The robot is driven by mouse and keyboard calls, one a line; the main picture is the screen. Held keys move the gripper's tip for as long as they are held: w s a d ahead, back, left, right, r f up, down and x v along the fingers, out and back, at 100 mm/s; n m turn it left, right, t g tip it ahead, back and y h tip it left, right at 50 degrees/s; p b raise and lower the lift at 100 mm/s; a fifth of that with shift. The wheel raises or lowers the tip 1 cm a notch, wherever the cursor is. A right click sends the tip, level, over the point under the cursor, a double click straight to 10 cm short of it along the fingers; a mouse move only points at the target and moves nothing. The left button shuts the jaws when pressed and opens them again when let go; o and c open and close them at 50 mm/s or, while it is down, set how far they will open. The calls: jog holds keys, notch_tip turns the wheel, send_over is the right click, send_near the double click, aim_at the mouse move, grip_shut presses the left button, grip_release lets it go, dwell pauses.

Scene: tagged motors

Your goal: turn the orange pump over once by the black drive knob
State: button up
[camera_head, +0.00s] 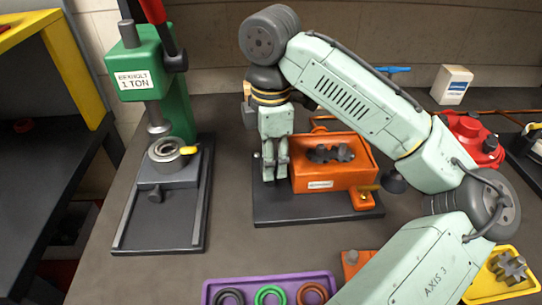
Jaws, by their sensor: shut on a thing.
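The orange pump (334,178) stands upright on a dark base plate (315,213). Its top is open and shows dark gears (330,153) inside. My gripper (275,176) points down at the pump's left side, in front of the wall there. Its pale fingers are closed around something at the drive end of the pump. The black drive knob is almost wholly hidden by the fingers; only small dark bits show around them.
A green press (175,100) with a bearing stands to the left. A purple tray (270,285) with several rings lies in front. A red housing (468,140), a white box (452,84) and a yellow tray (502,288) are to the right. Bare bench lies between press and pump.

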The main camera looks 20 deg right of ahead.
dwell(0.5)
jog(key=o, duration=0.9)
notch_tip(320, 180, up, 12)
jog(key=shift+r, duration=0.1)
